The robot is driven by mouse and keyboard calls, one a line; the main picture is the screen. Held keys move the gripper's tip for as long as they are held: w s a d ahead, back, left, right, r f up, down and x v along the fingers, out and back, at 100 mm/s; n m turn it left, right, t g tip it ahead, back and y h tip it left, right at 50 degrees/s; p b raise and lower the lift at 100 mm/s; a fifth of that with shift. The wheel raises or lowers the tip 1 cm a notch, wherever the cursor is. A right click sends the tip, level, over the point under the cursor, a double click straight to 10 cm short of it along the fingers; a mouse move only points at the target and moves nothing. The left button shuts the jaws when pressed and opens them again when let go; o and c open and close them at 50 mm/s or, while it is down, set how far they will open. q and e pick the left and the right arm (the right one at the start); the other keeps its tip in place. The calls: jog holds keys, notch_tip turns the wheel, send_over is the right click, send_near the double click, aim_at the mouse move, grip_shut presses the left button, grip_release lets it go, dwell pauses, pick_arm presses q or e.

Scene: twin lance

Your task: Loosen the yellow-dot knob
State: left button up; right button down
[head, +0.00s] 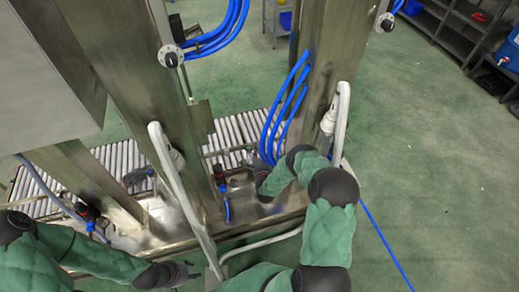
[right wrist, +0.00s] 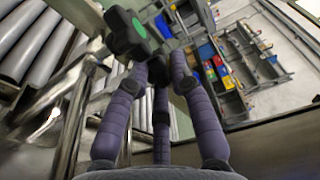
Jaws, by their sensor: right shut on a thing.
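No yellow dot shows in either view. In the right wrist view, a black lobed knob with a green dot (right wrist: 127,25) stands at the upper left, close to my right fingertips (right wrist: 159,70). The right fingers converge and are shut on a dark thing between them, mostly hidden; I cannot tell its dot colour. In the head view, my right gripper (head: 262,182) is low by the metal base, largely hidden by its own wrist, near a small dark fitting (head: 233,183). My left gripper (head: 185,271) is at the lower left, empty, its fingers apart.
Steel columns (head: 130,80) rise from the metal base, with a white bent pipe (head: 178,190) in front. Blue hoses (head: 275,125) hang by the right column. Round dials (head: 171,58) sit higher up. A roller conveyor (head: 228,135) runs behind.

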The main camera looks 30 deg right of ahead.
jog(key=n+y, duration=0.1)
jog(key=y, duration=0.1)
jog(key=d+n+t+y, duration=0.1)
jog(key=n+y, duration=0.1)
jog(key=shift+r+y, duration=0.1)
jog(key=shift+y, duration=0.3)
jog(key=shift+n+y, duration=1.7)
jog(key=shift+y, duration=0.8)
jog(key=c, duration=1.4)
grip_release()
jog(key=shift+o, duration=0.2)
